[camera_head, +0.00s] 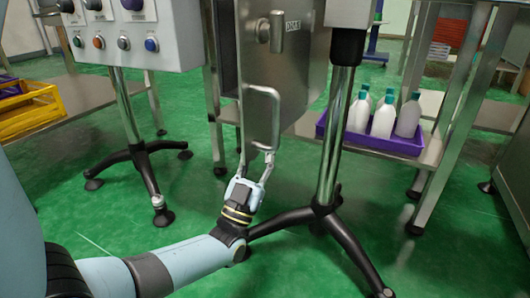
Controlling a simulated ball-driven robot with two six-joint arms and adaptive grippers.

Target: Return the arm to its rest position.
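My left arm comes in from the lower left, and its gripper (256,158) points up and away at the lower part of a grey metal cabinet. Its two fingers look spread apart, just below a metal loop handle (263,90) on the cabinet door (286,75). The fingertips overlap the handle's lower end in the picture; I cannot tell whether they touch it. I see nothing held between the fingers. My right gripper is not in view.
A control box with knobs (125,42) stands on a black-footed pole at left. A second pole (336,130) with splayed feet stands right of my gripper. A purple crate (375,140) of white bottles sits on a shelf. A yellow crate (32,112) is at far left. Green floor lies open in front.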

